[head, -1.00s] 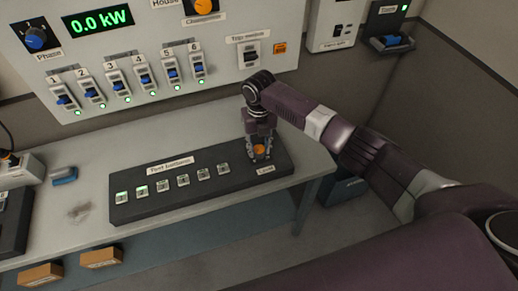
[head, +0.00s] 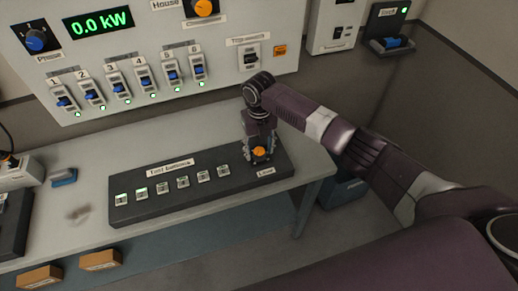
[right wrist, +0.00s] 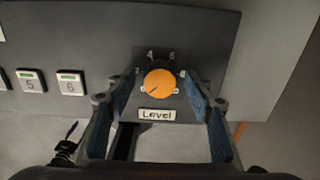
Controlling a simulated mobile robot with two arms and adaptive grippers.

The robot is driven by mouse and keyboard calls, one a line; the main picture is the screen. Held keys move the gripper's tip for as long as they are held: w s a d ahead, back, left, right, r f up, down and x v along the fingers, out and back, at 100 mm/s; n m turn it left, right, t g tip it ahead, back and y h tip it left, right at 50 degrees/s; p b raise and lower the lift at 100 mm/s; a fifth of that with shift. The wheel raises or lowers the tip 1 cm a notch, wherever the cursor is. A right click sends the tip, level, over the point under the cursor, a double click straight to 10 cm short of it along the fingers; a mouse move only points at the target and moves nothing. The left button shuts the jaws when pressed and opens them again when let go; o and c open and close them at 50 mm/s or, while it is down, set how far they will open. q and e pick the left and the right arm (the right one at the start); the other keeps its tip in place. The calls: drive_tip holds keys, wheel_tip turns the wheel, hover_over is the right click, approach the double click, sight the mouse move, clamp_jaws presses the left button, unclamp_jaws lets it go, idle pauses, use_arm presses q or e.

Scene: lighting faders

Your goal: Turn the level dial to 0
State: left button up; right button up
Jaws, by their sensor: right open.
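The level dial is an orange round knob (right wrist: 160,83) at the right end of a dark panel on the bench, above a "Level" label. A dark pointer line on it aims to the lower left in the right wrist view. Marks 4 and 6 show above it; the marks at its sides are partly hidden. The knob also shows in the head view (head: 259,151). My right gripper (right wrist: 162,78) is open, with one finger on each side of the knob; it also shows in the head view (head: 261,156). I cannot tell whether the fingers touch the knob. My left gripper is not in view.
Several square buttons (head: 183,182) line the dark panel (head: 235,186), the two leftmost lit green. A wall console (head: 110,55) with sliders and a "0.0 kW" display (head: 101,21) stands behind. A blue-topped block (head: 63,177) lies on the bench at left.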

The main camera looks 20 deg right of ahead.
sight(259, 151)
drive_tip(key=shift+r, duration=0.15)
wheel_tip(259, 151, up, 12)
idle(0.4)
drive_tip(key=shift+f, duration=0.2)
